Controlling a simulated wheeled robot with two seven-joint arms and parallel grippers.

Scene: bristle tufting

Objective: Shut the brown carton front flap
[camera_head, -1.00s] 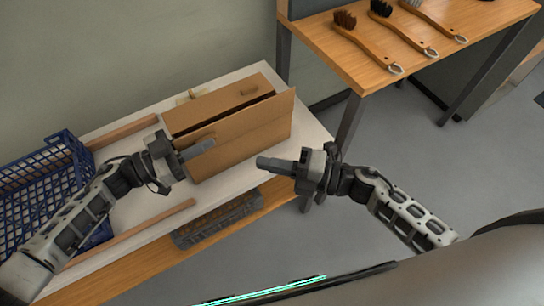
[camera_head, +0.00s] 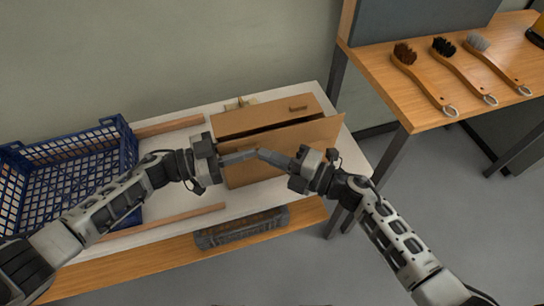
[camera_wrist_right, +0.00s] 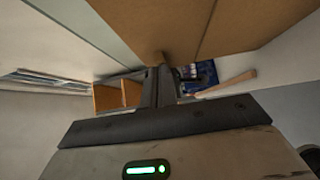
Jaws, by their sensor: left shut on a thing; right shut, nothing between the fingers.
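The brown carton (camera_head: 268,116) stands on the white table top, with a dark gap between its top and its front flap (camera_head: 300,135). The flap stands up and leans out towards me. My left gripper (camera_head: 250,156) is shut at the carton's front left side; the part it grips is hidden. My right gripper (camera_head: 264,153) is shut and empty in front of the carton, its tips close to the left gripper's tips. Whether they touch is unclear. In the right wrist view, the shut fingers (camera_wrist_right: 158,78) are below a large brown carton panel (camera_wrist_right: 240,25).
A blue crate (camera_head: 128,150) stands at the table's left. Wooden strips (camera_head: 165,220) lie on the white top (camera_head: 250,203). Several brushes (camera_head: 425,80) lie on a wooden table (camera_head: 380,60) at the right.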

